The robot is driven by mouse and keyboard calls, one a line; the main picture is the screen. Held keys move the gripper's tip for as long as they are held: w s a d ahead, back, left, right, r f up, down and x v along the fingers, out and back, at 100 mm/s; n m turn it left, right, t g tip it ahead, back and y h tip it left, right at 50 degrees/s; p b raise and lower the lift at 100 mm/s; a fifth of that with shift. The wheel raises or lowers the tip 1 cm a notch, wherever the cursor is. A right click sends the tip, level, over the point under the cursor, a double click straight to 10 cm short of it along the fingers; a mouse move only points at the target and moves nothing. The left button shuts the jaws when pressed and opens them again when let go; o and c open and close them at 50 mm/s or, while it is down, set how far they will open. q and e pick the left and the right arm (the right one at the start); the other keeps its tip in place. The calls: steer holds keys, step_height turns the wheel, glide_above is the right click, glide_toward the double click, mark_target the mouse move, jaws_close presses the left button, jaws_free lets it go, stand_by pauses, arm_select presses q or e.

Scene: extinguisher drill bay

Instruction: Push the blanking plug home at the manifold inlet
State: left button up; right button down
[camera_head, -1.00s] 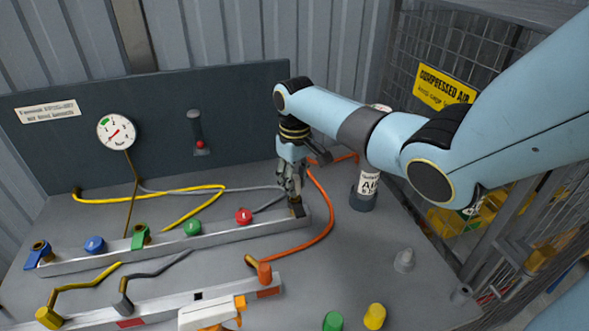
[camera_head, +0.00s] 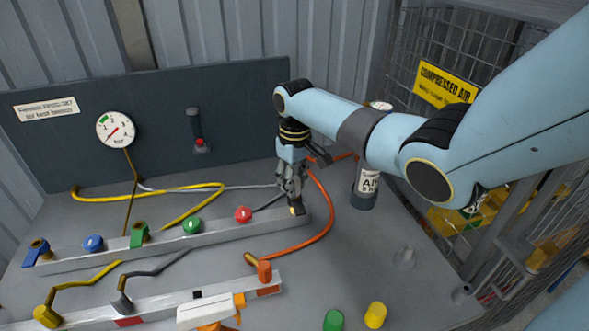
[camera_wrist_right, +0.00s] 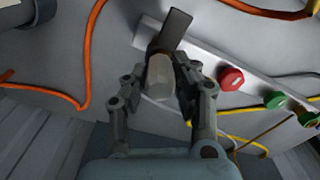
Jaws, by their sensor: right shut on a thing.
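My right gripper (camera_head: 292,184) points down at the right end of the rear manifold rail (camera_head: 190,240). In the right wrist view my right gripper (camera_wrist_right: 160,82) is shut on a pale grey blanking plug (camera_wrist_right: 158,76), one finger on each side. The plug lies over the rail end, beside a dark flat lever (camera_wrist_right: 174,32). The inlet is hidden, so I cannot tell how deep the plug sits. My left gripper is out of view.
An orange hose (camera_head: 329,215) loops close to the right of the gripper. An air bottle (camera_head: 364,188) stands behind it. Red (camera_head: 243,214), green (camera_head: 191,226) and blue (camera_head: 93,243) knobs line the rail. A pale cap (camera_head: 404,258) and yellow cap (camera_head: 375,315) stand on the bench.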

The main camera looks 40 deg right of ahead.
steer(key=shift+f, duration=0.3)
steer(key=c, duration=1)
jaws_free()
step_height(320, 180, up, 12)
steer(key=shift+r, duration=0.1)
